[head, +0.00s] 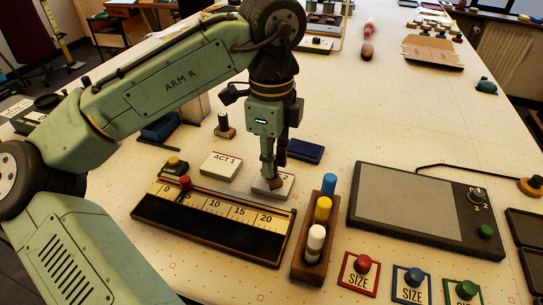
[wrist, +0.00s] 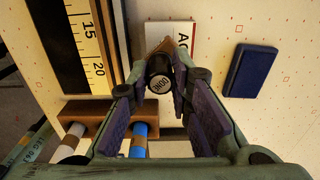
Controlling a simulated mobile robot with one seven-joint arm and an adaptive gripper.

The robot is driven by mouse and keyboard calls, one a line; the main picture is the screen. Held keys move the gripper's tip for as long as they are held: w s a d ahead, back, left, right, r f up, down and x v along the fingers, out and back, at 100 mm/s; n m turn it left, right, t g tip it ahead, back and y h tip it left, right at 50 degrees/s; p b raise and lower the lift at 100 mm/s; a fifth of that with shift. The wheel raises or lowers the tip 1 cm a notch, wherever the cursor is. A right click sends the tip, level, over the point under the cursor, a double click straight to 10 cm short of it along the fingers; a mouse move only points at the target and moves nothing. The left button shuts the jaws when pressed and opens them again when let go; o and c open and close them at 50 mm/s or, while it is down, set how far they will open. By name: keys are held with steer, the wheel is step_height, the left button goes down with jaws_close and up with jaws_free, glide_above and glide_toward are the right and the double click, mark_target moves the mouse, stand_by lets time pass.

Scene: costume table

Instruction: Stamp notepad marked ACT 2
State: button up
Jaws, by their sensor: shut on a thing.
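The notepad marked ACT 2 (head: 284,192) lies in the middle of the table; only the "2" shows in the head view, and it shows partly in the wrist view (wrist: 184,32). My gripper (head: 269,173) is above it, shut on a stamp (wrist: 159,82) with a dark round handle and a top label that seems to read DONE. The stamp's brown base (head: 275,183) is over the notepad's face. I cannot tell whether it touches. My gripper (wrist: 160,80) hides part of the stamp in the wrist view.
The ACT 1 notepad (head: 221,165) lies left. A dark blue pad (head: 305,151) lies behind. A ruler tray (head: 212,222) and a wooden block with coloured cylinders (head: 308,253) stand in front. A grey tablet (head: 405,203) lies right.

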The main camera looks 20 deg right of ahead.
steer(key=shift+r+p, duration=0.35)
steer(key=shift+r, duration=2.55)
